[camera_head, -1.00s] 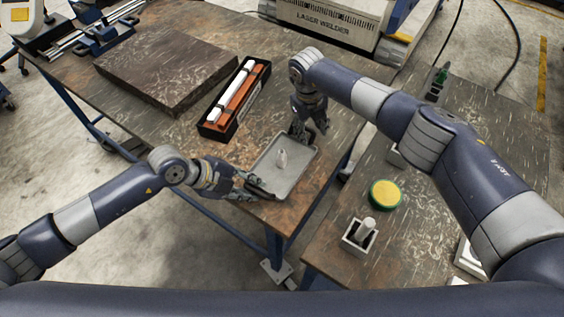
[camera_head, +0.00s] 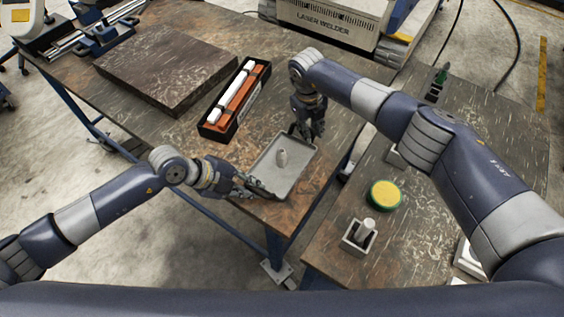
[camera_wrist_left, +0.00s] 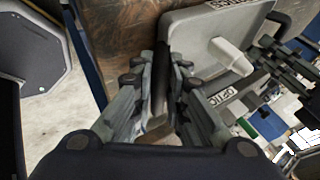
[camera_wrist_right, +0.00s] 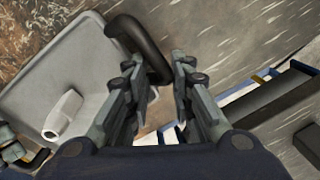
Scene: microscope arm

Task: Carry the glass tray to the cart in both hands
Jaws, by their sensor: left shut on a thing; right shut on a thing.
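The grey tray (camera_head: 292,182) is a shallow rectangle at the near right corner of the brown worktable, with a small pale piece (camera_head: 281,158) in it. It also shows in the left wrist view (camera_wrist_left: 190,38) and the right wrist view (camera_wrist_right: 55,75). My left gripper (camera_head: 252,188) is shut on the black handle (camera_wrist_left: 158,85) at the tray's near left side. I cannot tell whether the tray is clear of the table.
A second worn top (camera_head: 420,225) stands to the right across a narrow gap, bearing a yellow-green disc (camera_head: 384,194) and a white square holder (camera_head: 358,238). I cannot tell if it is the cart. A black case (camera_head: 235,100) and dark slab (camera_head: 166,62) lie left of the tray.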

